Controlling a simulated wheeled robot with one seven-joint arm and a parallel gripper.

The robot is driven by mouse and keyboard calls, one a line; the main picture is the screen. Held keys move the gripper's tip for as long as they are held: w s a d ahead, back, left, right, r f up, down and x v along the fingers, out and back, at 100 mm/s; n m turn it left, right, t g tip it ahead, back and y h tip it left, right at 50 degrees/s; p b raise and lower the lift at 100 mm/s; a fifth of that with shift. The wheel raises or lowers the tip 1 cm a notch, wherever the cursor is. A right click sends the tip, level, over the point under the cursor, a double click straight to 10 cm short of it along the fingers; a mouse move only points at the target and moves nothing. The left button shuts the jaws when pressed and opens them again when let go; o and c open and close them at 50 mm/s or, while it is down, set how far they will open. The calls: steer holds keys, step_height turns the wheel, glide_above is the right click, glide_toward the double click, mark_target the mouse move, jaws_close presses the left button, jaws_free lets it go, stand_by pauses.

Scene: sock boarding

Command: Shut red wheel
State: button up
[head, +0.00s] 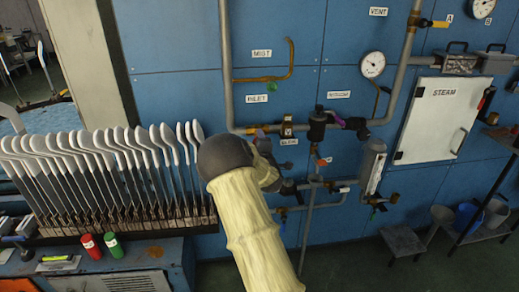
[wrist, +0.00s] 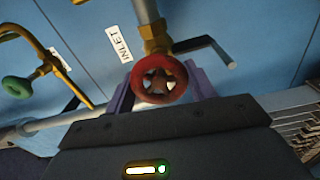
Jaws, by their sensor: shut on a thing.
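The red wheel (wrist: 160,81) is a small round handwheel with a star-shaped centre, on a brass valve below the INLET label in the wrist view. My gripper (wrist: 160,92) has its purple fingers on both sides of the wheel and is shut on it. In the head view my arm's dark wrist and pale sleeve hide the red wheel. Part of my gripper (head: 262,131) shows there as purple near the pipes, below the INLET label.
A green wheel (wrist: 17,87) sits on a brass pipe to the left in the wrist view. A rack of upright sock boards (head: 90,185) stands close to the left of my arm. Pipes, a gauge (head: 372,64) and a white STEAM door (head: 438,118) are to the right.

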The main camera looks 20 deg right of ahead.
steer(key=m+b, duration=0.3)
steer(key=m, duration=0.1)
steer(key=shift+d+f+m, duration=0.1)
steer(key=shift+f+m, duration=0.05)
steer(key=shift+m, duration=0.25)
steer(key=m+b, duration=0.3)
steer(key=m, duration=0.1)
steer(key=shift+s+m, duration=0.1)
steer(key=shift+m, duration=0.2)
steer(key=m+b, duration=0.3)
steer(key=m, duration=0.1)
steer(key=shift+d+m, duration=0.1)
steer(key=shift+m, duration=0.2)
steer(key=m+b, duration=0.2)
steer(key=m, duration=0.2)
steer(key=m+b, duration=0.2)
steer(key=m, duration=0.3)
steer(key=shift+d+f, duration=0.1)
steer(key=m+b, duration=0.1)
steer(key=m, duration=0.2)
steer(key=shift+m, duration=0.3)
steer(key=m+b, duration=0.2)
steer(key=m, duration=0.2)
steer(key=shift+f, duration=0.1)
steer(key=m+b, duration=0.1)
steer(key=m, duration=0.3)
steer(key=shift+m+b, duration=0.3)
steer(key=shift+b, duration=0.05)
